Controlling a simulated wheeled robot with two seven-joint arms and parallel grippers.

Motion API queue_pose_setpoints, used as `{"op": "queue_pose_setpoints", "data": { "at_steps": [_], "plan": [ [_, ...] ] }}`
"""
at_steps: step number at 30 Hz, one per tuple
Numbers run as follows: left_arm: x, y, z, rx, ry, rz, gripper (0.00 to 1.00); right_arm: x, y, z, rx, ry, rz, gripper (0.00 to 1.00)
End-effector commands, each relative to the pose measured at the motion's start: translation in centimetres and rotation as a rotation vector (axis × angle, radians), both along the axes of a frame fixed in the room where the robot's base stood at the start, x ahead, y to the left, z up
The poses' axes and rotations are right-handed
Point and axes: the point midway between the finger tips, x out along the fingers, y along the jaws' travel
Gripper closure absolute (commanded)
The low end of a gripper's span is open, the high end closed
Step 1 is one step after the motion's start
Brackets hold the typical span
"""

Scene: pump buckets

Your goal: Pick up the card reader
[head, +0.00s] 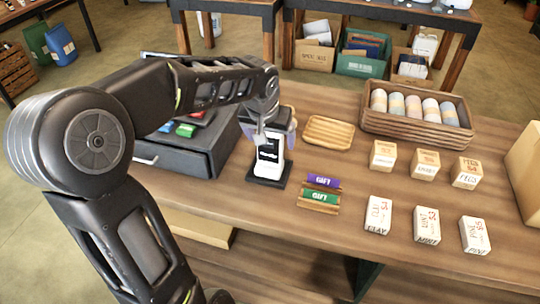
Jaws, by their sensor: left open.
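The card reader (268,162) is a white upright device with a dark screen, standing on a flat black base on the wooden counter. My left arm comes in from the left, and my left gripper (267,128) is at the top of the card reader. The gripper is open, pointing down, with its fingers close around or just above the reader's upper end. Whether they touch it cannot be told. The gripper hides the reader's top. My right gripper is out of view.
A dark cash drawer (172,160) stands left of the reader. Right of it are a small wooden tray (328,132), purple (323,181) and green (320,197) gift cards on stands, and several labelled soap blocks.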

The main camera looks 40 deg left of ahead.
Motion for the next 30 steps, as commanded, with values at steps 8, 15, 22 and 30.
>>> {"op": "queue_pose_setpoints", "data": {
  "at_steps": [8, 15, 22, 30],
  "plan": [
    [0.8, 0.3, -2.0, -0.001, 0.001, 0.001, 0.15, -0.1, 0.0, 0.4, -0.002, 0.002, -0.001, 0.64],
    [0.8, 0.3, -2.0, 0.000, 0.000, 0.001, 0.15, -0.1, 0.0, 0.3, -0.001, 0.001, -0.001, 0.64],
    [0.8, 0.3, -2.0, 0.000, 0.000, 0.001, 0.15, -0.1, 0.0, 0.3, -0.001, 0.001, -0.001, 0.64],
    [0.8, 0.3, -1.9, 0.000, 0.000, 0.001, 0.33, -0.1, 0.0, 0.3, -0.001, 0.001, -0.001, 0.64]
  ]
}}
